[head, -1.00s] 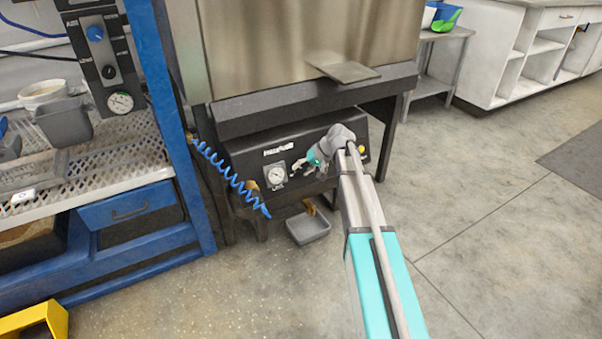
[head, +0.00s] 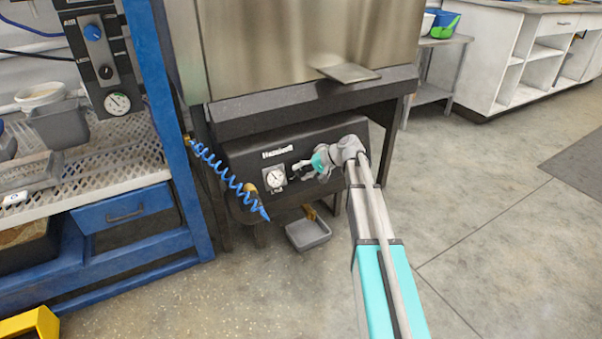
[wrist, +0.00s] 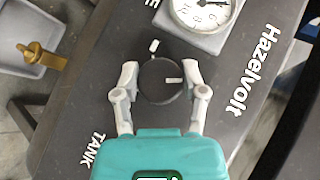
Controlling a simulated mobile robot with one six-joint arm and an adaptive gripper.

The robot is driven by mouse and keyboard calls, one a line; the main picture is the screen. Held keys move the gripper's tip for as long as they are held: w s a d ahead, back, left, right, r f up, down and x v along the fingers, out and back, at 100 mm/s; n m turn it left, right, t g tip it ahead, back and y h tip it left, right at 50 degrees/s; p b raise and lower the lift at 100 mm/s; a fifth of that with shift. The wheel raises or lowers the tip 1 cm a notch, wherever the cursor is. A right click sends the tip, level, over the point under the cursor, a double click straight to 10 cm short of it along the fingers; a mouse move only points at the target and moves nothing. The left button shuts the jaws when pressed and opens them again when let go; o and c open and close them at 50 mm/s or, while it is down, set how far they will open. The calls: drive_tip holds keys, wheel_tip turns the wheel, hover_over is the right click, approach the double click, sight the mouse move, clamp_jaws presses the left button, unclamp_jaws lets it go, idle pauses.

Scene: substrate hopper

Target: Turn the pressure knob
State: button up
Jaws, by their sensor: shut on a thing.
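The pressure knob (wrist: 162,81) is a round black dial with a white pointer line, on the dark panel of the hopper (head: 250,157). In the wrist view it sits between the two fingers of my gripper (wrist: 161,88), which are shut on its sides. The pointer line points toward the right finger, and a white mark stands on the panel just beyond the knob. A white round gauge (head: 275,179) is beside the knob, and it also shows in the wrist view (wrist: 206,8). In the head view my gripper (head: 300,170) hides the knob.
A coiled blue hose (head: 220,170) hangs left of the panel. A grey bin (head: 308,234) is on the floor below, under a brass spout (wrist: 42,56). A blue rack (head: 178,130) stands at left. The floor at right is open.

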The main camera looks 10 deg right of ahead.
drive_tip(key=o, duration=1.2)
drive_tip(key=shift+c, duration=0.2)
drive_tip(key=shift+s+a+r+p, duration=0.15)
drive_tip(key=shift+s+r+p, duration=0.05)
drive_tip(key=shift+s+p, duration=0.25)
drive_tip(key=s+r+n+g+h+p, duration=0.1)
drive_tip(key=s+r+h+p, duration=0.2)
drive_tip(key=s+p, duration=0.3)
drive_tip(key=s+r+n+g+h+p, duration=0.1)
drive_tip(key=s+r+h+p, duration=0.3)
drive_tip(key=s+p, duration=0.3)
drive_tip(key=s+r+n+g+h+p, duration=0.1)
drive_tip(key=s+r+h+p, duration=0.2)
drive_tip(key=s, duration=1.1)
wheel_tip(320, 180, up, 2)
drive_tip(key=p, duration=0.4)
drive_tip(key=shift+s+a+r+g+h, duration=0.15)
drive_tip(key=shift+s+r+g+h, duration=0.15)
drive_tip(key=shift+g, duration=0.1)
